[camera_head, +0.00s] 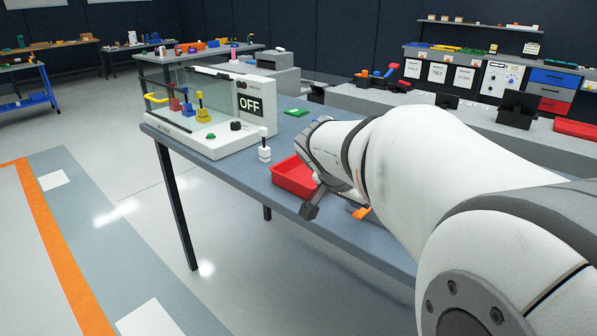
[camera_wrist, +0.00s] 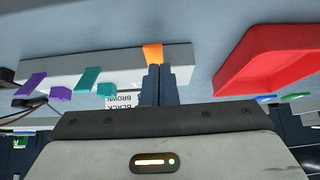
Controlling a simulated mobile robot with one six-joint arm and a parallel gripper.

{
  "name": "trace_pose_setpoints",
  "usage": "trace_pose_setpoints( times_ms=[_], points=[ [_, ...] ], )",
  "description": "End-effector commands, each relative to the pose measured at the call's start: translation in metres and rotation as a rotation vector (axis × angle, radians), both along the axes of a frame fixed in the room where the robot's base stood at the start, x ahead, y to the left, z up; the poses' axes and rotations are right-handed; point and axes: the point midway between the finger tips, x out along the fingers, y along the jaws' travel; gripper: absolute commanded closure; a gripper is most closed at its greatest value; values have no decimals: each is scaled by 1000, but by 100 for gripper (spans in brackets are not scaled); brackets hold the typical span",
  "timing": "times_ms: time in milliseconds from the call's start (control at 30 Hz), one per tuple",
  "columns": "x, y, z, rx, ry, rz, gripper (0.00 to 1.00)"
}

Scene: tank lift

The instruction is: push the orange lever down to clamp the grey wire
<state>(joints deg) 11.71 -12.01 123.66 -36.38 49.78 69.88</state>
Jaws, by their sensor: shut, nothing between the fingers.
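The orange lever (camera_wrist: 153,53) sits at the upper edge of a pale terminal block (camera_wrist: 65,69) in the wrist view. The fingers of my gripper (camera_wrist: 156,70) are shut and empty, with their tips right at the orange lever. I cannot tell whether they touch it. The fingers hide the lower part of the lever and the block below it. In the head view a bit of orange (camera_head: 361,213) shows beside my arm, which hides the block. I cannot make out the grey wire.
Teal (camera_wrist: 90,80) and purple (camera_wrist: 32,83) levers stand left along the block, with dark cable beyond. A red tray (camera_wrist: 272,62) lies to the right. In the head view, a tester reading OFF (camera_head: 250,105) stands at the table's far end.

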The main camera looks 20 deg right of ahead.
Motion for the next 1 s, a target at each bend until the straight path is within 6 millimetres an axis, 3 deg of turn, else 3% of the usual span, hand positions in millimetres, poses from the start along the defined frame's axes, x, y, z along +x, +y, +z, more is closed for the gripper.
trace_pose_setpoints(
  times_ms=[400, 767, 867, 1000],
  points=[
    [5, -18, -1, 2, 1, -14, 100],
    [5, -19, 1, 2, 1, -12, 100],
    [6, -19, 10, 2, -1, -12, 100],
    [7, -19, 36, 1, -2, -12, 100]
  ],
)
